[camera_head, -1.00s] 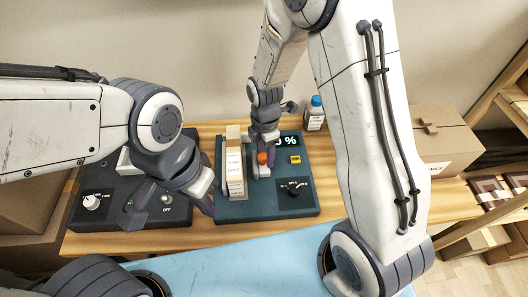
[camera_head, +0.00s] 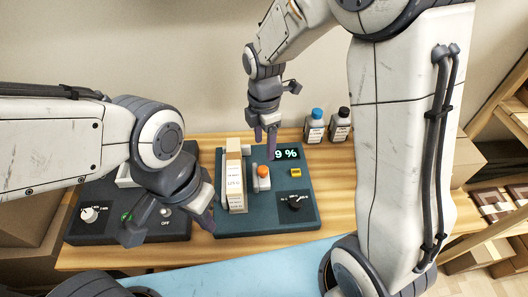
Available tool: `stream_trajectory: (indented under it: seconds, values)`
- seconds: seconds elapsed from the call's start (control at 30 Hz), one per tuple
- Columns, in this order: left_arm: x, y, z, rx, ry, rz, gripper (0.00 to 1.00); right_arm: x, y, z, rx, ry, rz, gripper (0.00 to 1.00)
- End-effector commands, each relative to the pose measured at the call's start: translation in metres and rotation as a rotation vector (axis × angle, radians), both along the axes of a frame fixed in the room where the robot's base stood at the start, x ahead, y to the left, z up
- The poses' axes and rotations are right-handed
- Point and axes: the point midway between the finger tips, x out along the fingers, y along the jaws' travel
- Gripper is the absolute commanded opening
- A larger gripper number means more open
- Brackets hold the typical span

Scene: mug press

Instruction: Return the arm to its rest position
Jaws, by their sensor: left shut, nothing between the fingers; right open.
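My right gripper (camera_head: 265,148) is open and empty. It hangs fingers down above the back of the dark teal panel (camera_head: 260,222), behind the orange-tipped lever (camera_head: 263,176) and apart from it. The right arm comes down from the top and its large white links fill the right side. My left gripper (camera_head: 168,232) is shut with nothing in it. The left arm reaches in from the left edge and hides part of the black panel.
A tall labelled box (camera_head: 236,185) stands on the teal panel, beside a display (camera_head: 287,154) reading "9 %", partly hidden. A black knob (camera_head: 295,202) is at right. The black panel (camera_head: 110,228) has a white knob (camera_head: 89,214). Two bottles (camera_head: 314,127) stand behind at the right.

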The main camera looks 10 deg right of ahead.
Motion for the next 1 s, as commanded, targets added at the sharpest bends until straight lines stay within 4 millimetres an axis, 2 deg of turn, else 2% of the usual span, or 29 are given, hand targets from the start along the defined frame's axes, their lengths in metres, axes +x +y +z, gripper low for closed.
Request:
stream_trajectory:
  seconds: [0.1,0.57,0.67,0.77,0.87,1.0]
  values:
    - [0.000,0.000,0.000,0.000,0.000,0.000,0.00,0.000,0.000,0.005,0.001,-0.002,0.000,0.69]
    - [0.000,0.000,0.000,0.000,0.000,0.000,0.00,0.000,0.000,0.006,0.000,-0.001,-0.002,0.69]
    - [0.000,0.000,0.000,0.000,0.000,0.000,0.00,-0.007,0.005,0.009,0.003,-0.002,-0.036,0.69]
    - [0.000,0.000,0.000,0.000,0.000,0.000,0.00,-0.025,0.017,0.020,0.012,-0.008,-0.143,0.69]
    - [0.000,0.000,0.000,0.000,0.000,0.000,0.00,-0.057,0.034,0.034,0.028,-0.011,-0.322,0.69]
    - [0.000,0.000,0.000,0.000,0.000,0.000,0.00,-0.112,0.050,0.050,0.052,-0.001,-0.623,0.69]
